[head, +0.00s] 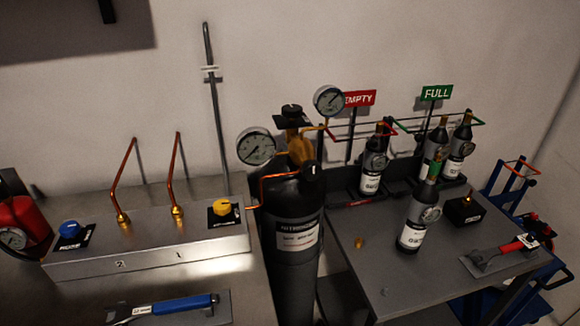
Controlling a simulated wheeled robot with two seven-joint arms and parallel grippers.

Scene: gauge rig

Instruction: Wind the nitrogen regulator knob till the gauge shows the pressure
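A black nitrogen cylinder (288,255) with a white label stands upright in the middle of the head view. A brass regulator (300,147) sits on its top, with a dark knob (292,110) above it. One round white-faced gauge (257,147) is at the regulator's left and a second gauge (328,101) is at its upper right. The gauge readings are too small to tell. Neither of my grippers shows in the head view.
A steel manifold box (150,250) with blue (69,229) and yellow (221,207) knobs and two copper tubes is at the left. A blue-handled tool (170,306) lies in front. Several small bottles stand on the right table (400,285), near EMPTY (359,98) and FULL (437,92) signs. A red-handled tool (510,246) lies there.

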